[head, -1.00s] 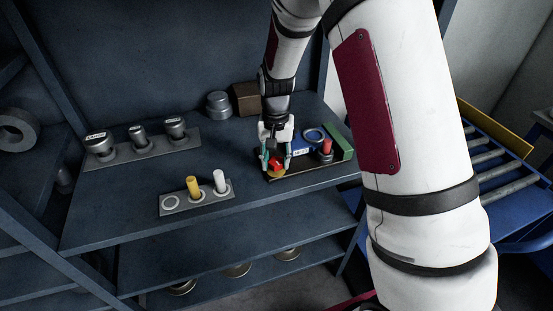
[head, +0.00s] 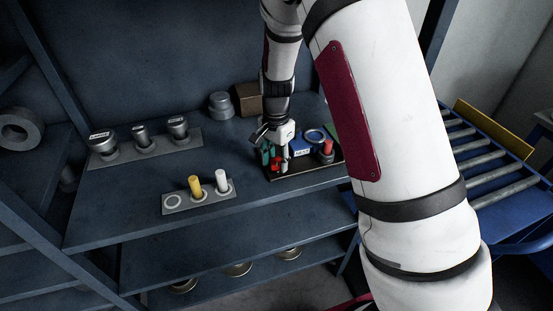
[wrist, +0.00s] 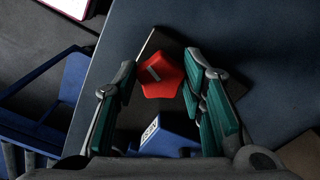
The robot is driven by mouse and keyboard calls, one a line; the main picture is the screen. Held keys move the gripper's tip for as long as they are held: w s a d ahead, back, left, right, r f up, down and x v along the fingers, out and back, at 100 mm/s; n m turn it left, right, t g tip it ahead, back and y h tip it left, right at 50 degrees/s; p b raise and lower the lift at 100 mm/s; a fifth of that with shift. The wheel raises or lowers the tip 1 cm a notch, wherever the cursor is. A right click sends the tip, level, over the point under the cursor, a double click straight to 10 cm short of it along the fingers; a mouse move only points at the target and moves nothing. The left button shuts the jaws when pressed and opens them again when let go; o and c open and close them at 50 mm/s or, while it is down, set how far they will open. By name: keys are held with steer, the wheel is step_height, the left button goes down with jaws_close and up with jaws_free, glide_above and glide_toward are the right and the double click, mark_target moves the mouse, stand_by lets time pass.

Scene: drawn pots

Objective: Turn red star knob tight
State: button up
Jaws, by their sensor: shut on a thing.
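The red star knob (wrist: 162,77) sits between my two fingers in the wrist view, with a short pale mark on its top. My gripper (wrist: 159,68) is shut on it, with the teal finger pads at its left and right sides. In the head view my gripper (head: 276,164) points down over the dark board (head: 310,169), and only bits of red show between the fingers. What lies under the knob is hidden, so I cannot tell how tightly it is seated.
A blue labelled block (head: 299,148) and a red cylinder (head: 327,147) stand close to the right of my gripper. A grey plate (head: 208,202) with a yellow peg and a white peg lies to the left. Bare shelf lies between them.

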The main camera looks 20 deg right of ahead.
mark_target(276, 162)
steer(key=shift+a, duration=0.1)
steer(key=o, duration=1.2)
step_height(276, 162, up, 12)
stand_by(0.3)
